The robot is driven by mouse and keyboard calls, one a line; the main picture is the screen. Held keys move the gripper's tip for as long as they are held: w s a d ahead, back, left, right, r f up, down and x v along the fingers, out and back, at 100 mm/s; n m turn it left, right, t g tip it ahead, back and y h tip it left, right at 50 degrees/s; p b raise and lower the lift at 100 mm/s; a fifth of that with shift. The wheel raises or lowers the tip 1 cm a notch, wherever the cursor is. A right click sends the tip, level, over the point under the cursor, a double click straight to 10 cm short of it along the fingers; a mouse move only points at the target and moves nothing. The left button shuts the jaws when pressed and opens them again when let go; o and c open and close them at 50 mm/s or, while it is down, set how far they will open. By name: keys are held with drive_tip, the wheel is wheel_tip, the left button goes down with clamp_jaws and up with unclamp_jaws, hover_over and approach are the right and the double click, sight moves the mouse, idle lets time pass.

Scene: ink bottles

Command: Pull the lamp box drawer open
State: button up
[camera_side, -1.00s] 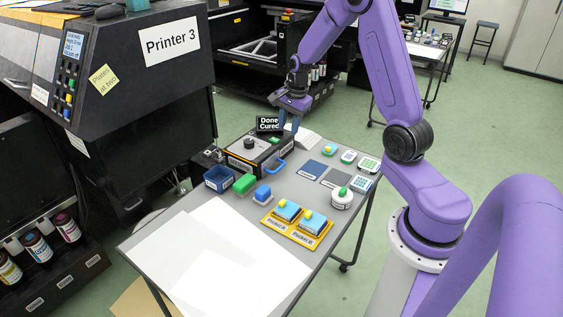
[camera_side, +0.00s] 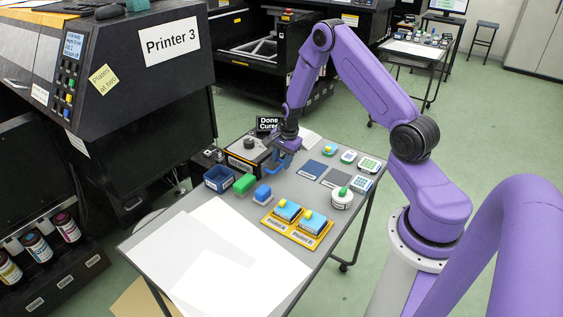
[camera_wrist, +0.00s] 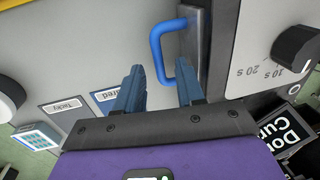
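The lamp box (camera_side: 240,155) is a dark box with a round knob on top, at the back left of the table. In the wrist view its light top (camera_wrist: 252,45) shows at the right, beside the dark drawer front (camera_wrist: 203,45). A blue U-shaped handle (camera_wrist: 157,48) stands out from that front. My gripper (camera_wrist: 160,88) is open, and in this view the handle's bar shows between the two blue fingers. I cannot tell whether they touch it. In the side view my gripper (camera_side: 278,163) is low at the box's front and hides most of the handle.
A "Done Cured" sign (camera_side: 267,124) stands behind the box. A dark blue bin (camera_side: 218,179), a green block (camera_side: 244,184) and a blue block (camera_side: 263,193) are in front of it. Dark blue (camera_side: 312,169) and grey (camera_side: 336,177) mats lie to the right. White sheets cover the table's front.

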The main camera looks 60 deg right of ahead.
drive_tip(key=shift+w+f, duration=0.1)
drive_tip(key=shift+f, duration=0.45)
clamp_jaws()
drive_tip(key=shift+s, duration=2.5)
unclamp_jaws()
